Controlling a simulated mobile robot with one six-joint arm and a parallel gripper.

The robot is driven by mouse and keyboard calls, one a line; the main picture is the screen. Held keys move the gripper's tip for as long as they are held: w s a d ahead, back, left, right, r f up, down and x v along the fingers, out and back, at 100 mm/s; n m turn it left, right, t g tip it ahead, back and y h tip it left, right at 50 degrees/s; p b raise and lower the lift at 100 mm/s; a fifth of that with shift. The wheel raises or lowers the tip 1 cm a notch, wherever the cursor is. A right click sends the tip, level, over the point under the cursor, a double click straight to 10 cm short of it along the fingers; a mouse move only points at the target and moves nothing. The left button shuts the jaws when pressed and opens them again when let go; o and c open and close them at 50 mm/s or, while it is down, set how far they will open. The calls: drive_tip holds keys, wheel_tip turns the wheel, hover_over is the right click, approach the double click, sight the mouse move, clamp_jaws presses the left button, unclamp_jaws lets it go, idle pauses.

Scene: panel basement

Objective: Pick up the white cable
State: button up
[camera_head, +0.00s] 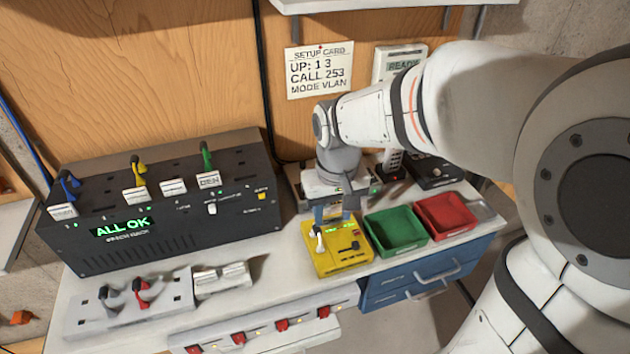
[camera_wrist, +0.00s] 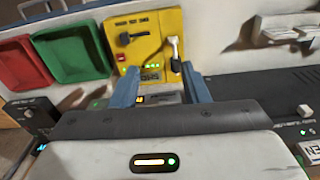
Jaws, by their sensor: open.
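The white cable (camera_head: 319,240) shows as a small white plug standing upright at the left side of the yellow tester box (camera_head: 343,259). In the wrist view the white cable (camera_wrist: 174,47) is at the right side of the yellow box (camera_wrist: 140,20), near a black plug or lever. My gripper (camera_head: 331,214) is above the back edge of the yellow box, pointing down. In the wrist view its blue fingers (camera_wrist: 161,88) are spread apart with nothing held between them. The white cable is beyond the fingertips, not between them.
A green tray (camera_head: 395,231) and a red tray (camera_head: 444,214) stand right of the yellow box. A black rack (camera_head: 160,245) with coloured cables and an "ALL OK" display fills the left. A grey strip (camera_head: 130,302) holds a red and a dark cable in front.

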sight(317, 234)
drive_tip(key=shift+w+a+f+g, duration=0.15)
drive_tip(key=shift+w+a+f, duration=0.25)
drive_tip(key=shift+a+f, duration=0.15)
drive_tip(key=shift+w+a+f+g, duration=0.15)
drive_tip(key=shift+w+a+f, duration=0.25)
drive_tip(key=shift+a, duration=0.25)
drive_tip(key=shift+a+f, duration=0.2)
drive_tip(key=shift+f, duration=0.1)
drive_tip(key=f, duration=0.2)
drive_tip(key=f+p, duration=0.1)
drive_tip(key=f, duration=0.4)
drive_tip(key=shift+w+f+p, duration=0.2)
drive_tip(key=shift+w+p, duration=0.2)
clamp_jaws()
